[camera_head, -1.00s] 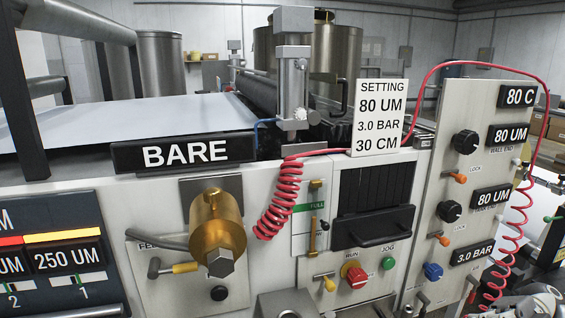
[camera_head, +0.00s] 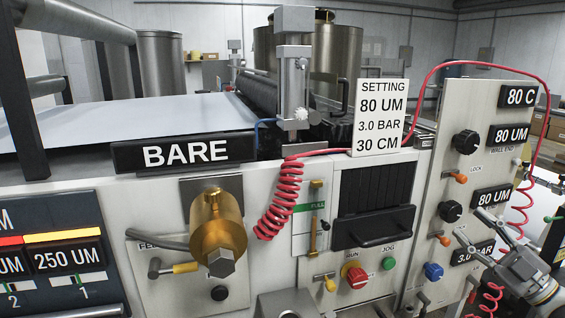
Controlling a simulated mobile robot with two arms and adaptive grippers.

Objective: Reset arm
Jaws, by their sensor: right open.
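My right gripper (camera_head: 469,222) is in the lower right, in front of the right control panel (camera_head: 478,130). It points up and to the left, with its two fingers spread apart and nothing seen between them. It overlaps the 3.0 BAR display (camera_head: 470,256) in the picture and is near the lower orange lock lever (camera_head: 444,240). I cannot tell whether it touches the panel. My left gripper is not in view.
A red coiled hose (camera_head: 280,203) hangs in the middle, and another red coil runs behind my right arm. A brass cylinder (camera_head: 218,228) juts out at centre left. A BARE sign (camera_head: 186,154) and a SETTING card (camera_head: 379,118) stand on the machine.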

